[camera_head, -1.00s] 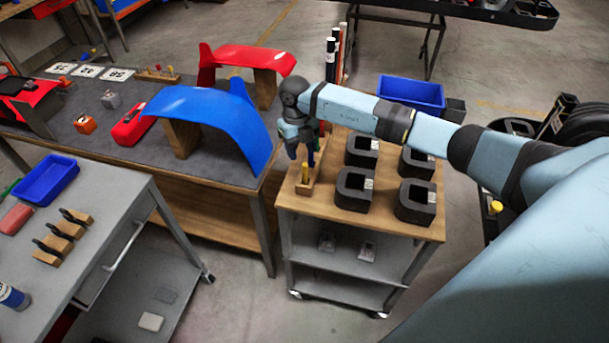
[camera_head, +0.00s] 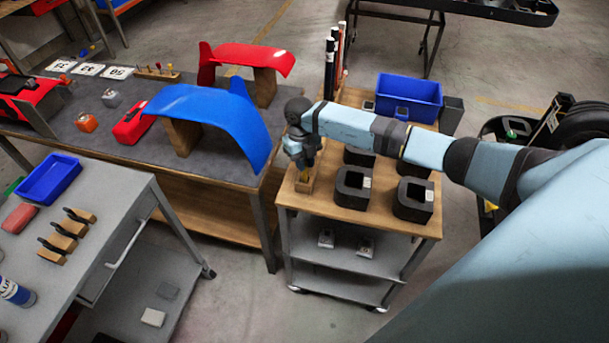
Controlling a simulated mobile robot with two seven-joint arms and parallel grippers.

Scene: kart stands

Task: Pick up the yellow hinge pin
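My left gripper is not in view.
Several black square blocks (camera_head: 413,200) stand on the cart right of the holder, under my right arm. A blue bin (camera_head: 409,97) and upright rods (camera_head: 335,62) stand behind. The bench with the blue fender (camera_head: 215,110) is to the left.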

